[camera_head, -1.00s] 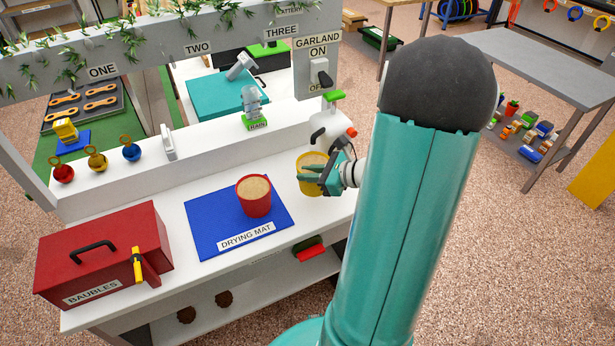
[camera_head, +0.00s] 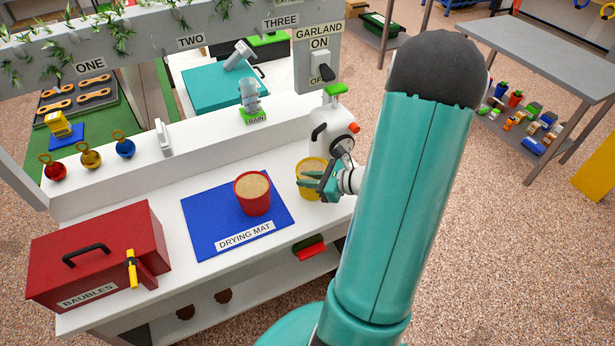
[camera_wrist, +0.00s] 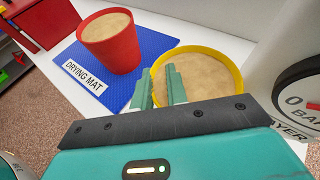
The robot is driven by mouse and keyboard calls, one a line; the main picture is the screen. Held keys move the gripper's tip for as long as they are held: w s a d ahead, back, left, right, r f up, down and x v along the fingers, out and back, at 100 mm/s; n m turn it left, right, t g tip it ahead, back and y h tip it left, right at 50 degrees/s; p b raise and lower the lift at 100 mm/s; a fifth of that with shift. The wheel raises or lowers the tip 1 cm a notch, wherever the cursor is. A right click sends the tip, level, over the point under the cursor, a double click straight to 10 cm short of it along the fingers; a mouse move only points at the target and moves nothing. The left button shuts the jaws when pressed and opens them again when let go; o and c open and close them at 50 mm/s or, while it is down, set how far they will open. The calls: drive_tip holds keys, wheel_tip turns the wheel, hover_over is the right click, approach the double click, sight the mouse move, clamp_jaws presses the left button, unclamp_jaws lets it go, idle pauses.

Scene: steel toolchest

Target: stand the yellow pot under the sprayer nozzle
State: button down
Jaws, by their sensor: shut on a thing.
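The yellow pot (camera_head: 308,190), filled with tan material, is at the right end of the white bench, right of the blue drying mat. My gripper (camera_head: 318,183) is shut on its near rim; in the wrist view the fingers (camera_wrist: 160,88) pinch the wall of the yellow pot (camera_wrist: 232,62). The pot looks upright; whether its base touches the bench is hidden. The white sprayer (camera_head: 333,125), with an orange-red part and a black handle, stands just behind the pot. In the wrist view its white body and round dial (camera_wrist: 298,92) are close on the right. Its nozzle is not clear.
A red pot (camera_head: 252,194) stands on the blue drying mat (camera_head: 205,220). A red baubles box (camera_head: 95,255) is at the front left. Three baubles (camera_head: 90,158) and a rain gauge-like item (camera_head: 250,100) stand on the raised ledge. Bare white bench lies between mat and ledge.

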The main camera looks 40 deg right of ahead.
drive_tip(key=shift+s, duration=0.1)
drive_tip(key=c, duration=1.4)
unclamp_jaws()
drive_tip(key=shift+f, duration=0.1)
drive_tip(key=shift+s+d+r, duration=0.15)
drive_tip(key=shift+s+r, duration=0.1)
drive_tip(key=shift+r, duration=0.05)
drive_tip(key=v, duration=1.1)
drive_tip(key=shift+s, duration=0.15)
